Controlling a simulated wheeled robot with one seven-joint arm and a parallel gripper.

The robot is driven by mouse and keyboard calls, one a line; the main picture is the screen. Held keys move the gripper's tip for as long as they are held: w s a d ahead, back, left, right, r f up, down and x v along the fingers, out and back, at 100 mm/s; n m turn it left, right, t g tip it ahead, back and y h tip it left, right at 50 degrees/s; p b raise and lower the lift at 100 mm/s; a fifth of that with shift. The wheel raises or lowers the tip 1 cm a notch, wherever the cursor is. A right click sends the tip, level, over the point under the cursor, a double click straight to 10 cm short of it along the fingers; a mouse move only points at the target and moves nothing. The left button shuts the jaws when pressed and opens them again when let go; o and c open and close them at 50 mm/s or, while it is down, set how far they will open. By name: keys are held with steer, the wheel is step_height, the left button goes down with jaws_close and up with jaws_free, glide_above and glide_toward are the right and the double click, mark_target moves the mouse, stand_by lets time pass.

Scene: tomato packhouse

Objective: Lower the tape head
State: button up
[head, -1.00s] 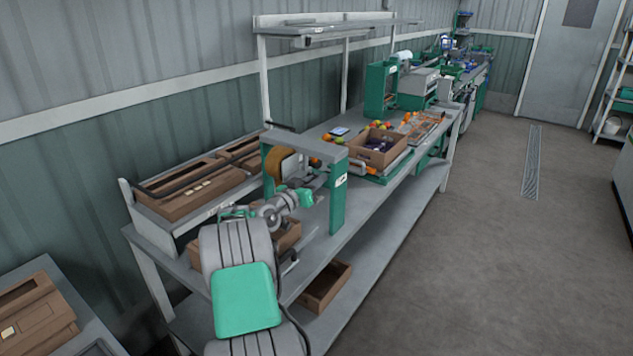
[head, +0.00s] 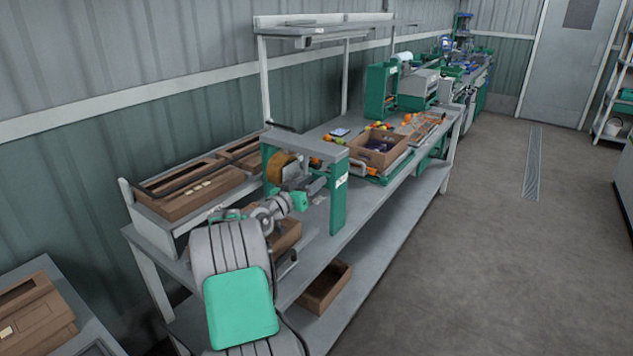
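The taping machine is a green frame (head: 338,196) with a grey top beam, standing on the bench. The tape head, with a brown tape roll (head: 281,167), hangs in the frame under the beam. My arm reaches from the lower left toward the frame's opening. My gripper end (head: 312,187) is close to the tape head, in front of it and right of the roll. Its fingers are too small and covered to show whether they are open or touching the head. A brown carton (head: 287,236) is partly hidden behind my arm at the machine.
Folded brown cartons lie in a grey rack (head: 160,232) at the left. An open carton (head: 378,148) with dark contents and loose tomatoes stands farther along the bench. Another carton (head: 325,287) sits on the lower shelf (head: 376,248). The floor to the right is clear.

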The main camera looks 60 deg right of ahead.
steer(key=a, duration=0.5)
steer(key=shift+w+a+b, duration=0.1)
steer(key=shift+w+b, duration=0.25)
steer(key=shift+w, duration=0.05)
